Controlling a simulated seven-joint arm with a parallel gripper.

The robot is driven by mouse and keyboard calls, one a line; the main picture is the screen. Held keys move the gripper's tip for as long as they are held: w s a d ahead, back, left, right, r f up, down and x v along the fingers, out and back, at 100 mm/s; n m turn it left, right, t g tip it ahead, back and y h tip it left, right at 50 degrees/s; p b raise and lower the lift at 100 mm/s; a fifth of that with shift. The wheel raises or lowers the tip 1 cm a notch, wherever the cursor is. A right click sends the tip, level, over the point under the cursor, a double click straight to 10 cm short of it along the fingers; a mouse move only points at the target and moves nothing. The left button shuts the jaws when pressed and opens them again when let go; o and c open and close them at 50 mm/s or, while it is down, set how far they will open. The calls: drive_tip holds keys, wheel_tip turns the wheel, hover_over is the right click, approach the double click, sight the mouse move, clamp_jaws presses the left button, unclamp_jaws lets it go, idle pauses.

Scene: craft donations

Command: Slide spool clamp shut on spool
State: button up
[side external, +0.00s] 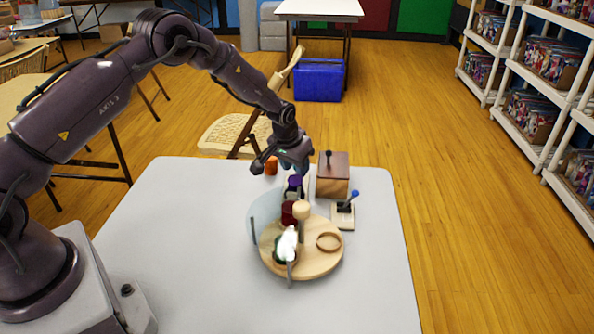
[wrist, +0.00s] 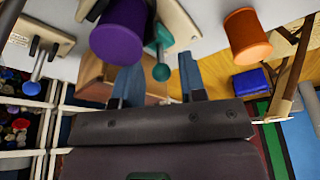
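My gripper (side external: 291,168) hangs over the far part of the grey table, above and beside a purple spool (side external: 295,182). There the purple spool (wrist: 120,34) stands beside a teal lever with a round knob (wrist: 160,72), on a pale base (wrist: 180,22). This looks like the spool clamp; its jaws are partly hidden by the spool, and I cannot tell how far they are closed. The knob appears in line with the gap between the fingers. I see no contact.
An orange spool (side external: 271,166) stands left of the gripper. A wooden box with a lever (side external: 332,176) and a blue-knobbed device (side external: 343,215) stand to the right. A round wooden board (side external: 315,267) bears a dark red spool (side external: 288,212) and a ring (side external: 328,242).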

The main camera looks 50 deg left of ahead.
drive_tip(key=shift+r, duration=3.45)
drive_tip(key=s+d+r+m, duration=0.1)
drive_tip(key=s+d+r, duration=0.2)
drive_tip(key=s+r, duration=0.4)
drive_tip(key=s+d+r+m+t, duration=0.1)
drive_tip(key=s+d+r, duration=0.2)
drive_tip(key=s+r, duration=0.5)
drive_tip(key=s+d+r+m+t, duration=0.1)
drive_tip(key=s+d+r, duration=0.3)
drive_tip(key=s, duration=1.5)
wheel_tip(320, 180, up, 4)
drive_tip(key=shift+s+h, duration=0.25)
drive_tip(key=shift+h, duration=0.15)
drive_tip(key=shift+c, duration=0.2)
